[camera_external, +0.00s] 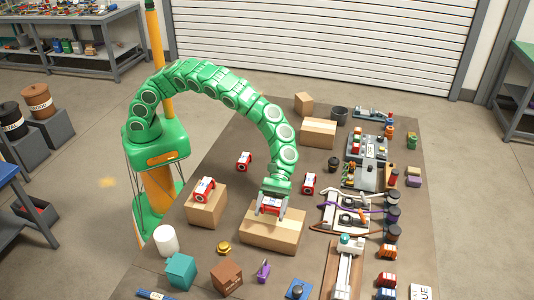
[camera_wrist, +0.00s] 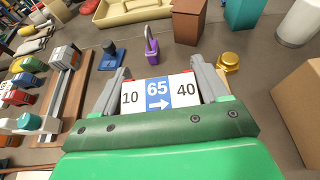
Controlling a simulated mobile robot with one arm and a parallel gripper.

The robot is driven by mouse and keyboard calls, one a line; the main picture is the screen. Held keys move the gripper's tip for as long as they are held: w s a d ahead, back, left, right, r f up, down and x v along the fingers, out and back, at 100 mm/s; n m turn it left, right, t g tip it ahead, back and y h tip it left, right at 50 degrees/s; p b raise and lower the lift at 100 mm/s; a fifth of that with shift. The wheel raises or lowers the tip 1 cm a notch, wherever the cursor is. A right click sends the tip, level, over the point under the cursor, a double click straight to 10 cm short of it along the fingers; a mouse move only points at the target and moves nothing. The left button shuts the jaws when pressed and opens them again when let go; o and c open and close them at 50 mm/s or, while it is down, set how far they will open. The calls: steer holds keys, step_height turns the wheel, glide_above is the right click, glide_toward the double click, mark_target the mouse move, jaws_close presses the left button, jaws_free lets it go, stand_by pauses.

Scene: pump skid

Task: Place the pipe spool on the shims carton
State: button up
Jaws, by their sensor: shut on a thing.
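My gripper (camera_external: 271,205) is shut on a red pipe spool (camera_external: 270,207) with a white and blue label. In the wrist view the label (camera_wrist: 158,93) reads 10, 65, 40 with an arrow, between the two grey fingers. The spool is over the top of a long tan carton (camera_external: 272,238), seen below it in the external view. I cannot tell whether it touches the carton. No carton shows a readable name, so I cannot tell which one holds shims.
Similar red spools lie at the left (camera_external: 243,161), on a smaller carton (camera_external: 206,208), and at the right (camera_external: 309,183). A purple padlock (camera_wrist: 151,45), a gold fitting (camera_wrist: 229,62) and a brown box (camera_wrist: 187,22) lie in front. Rails and fittings crowd the right side.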

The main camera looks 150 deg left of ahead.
mark_target(272, 225)
steer(key=shift+w+f, duration=0.3)
steer(key=shift+f, duration=1.6)
steer(key=shift+f, duration=0.1)
steer(key=o, duration=1.2)
steer(key=shift+a, duration=0.15)
steer(key=v, duration=1.2)
